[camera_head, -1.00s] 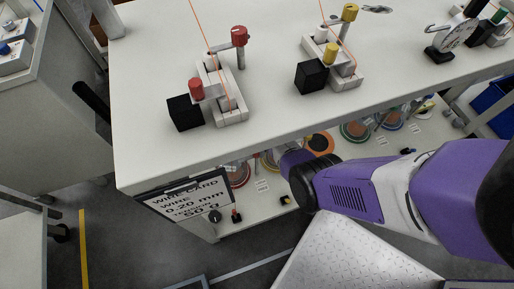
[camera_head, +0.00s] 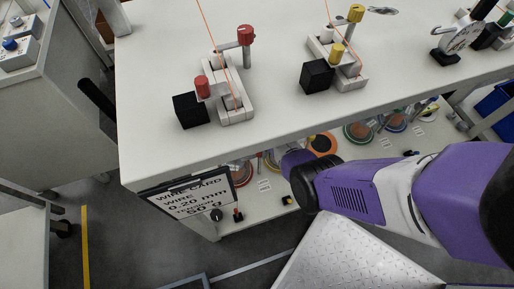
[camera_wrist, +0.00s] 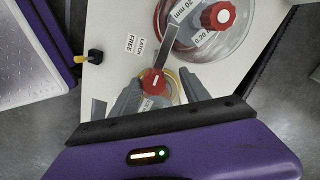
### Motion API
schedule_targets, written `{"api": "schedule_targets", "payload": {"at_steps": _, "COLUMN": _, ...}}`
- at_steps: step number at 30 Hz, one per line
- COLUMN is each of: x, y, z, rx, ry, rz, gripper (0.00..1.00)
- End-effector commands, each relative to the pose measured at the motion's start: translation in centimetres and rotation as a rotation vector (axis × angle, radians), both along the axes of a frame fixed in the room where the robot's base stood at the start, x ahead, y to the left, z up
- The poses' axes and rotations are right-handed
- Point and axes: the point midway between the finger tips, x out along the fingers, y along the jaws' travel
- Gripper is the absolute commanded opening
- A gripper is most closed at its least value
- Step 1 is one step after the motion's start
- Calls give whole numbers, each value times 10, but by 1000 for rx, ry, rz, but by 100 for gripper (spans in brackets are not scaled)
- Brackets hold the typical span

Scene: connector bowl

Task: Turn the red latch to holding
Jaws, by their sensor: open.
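The red latch (camera_wrist: 152,82) shows in the wrist view as a red knob with a grey lever (camera_wrist: 162,58) slanting up toward the clear spool. A white label reading "LATCH FREE" (camera_wrist: 135,46) lies left of the lever. My gripper (camera_wrist: 158,88) is open, with one grey finger on each side of the red knob. I cannot tell whether the fingers touch it. A yellowish ring shows partly behind the right finger. In the head view my arm reaches down to the lower shelf, and the gripper is hidden.
A clear spool with a red cap (camera_wrist: 218,15), labelled 0.20 mm, stands close beyond the latch. A small black block with a yellow tip (camera_wrist: 94,56) is at left. In the head view, the worktop (camera_head: 150,70) above carries red-capped (camera_head: 203,86) and yellow-capped (camera_head: 337,50) wire fixtures.

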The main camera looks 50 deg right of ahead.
Motion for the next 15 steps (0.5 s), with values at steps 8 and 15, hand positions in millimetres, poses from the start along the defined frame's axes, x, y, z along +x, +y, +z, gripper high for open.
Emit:
{"api": "schedule_targets", "payload": {"at_steps": 8, "x": 1, "y": 0, "z": 25, "rx": -1, "ry": 0, "rz": 1, "gripper": 54}}
{"api": "schedule_targets", "payload": {"at_steps": 15, "x": 5, "y": 0, "z": 63, "rx": -1, "ry": -2, "rz": 2, "gripper": 54}}
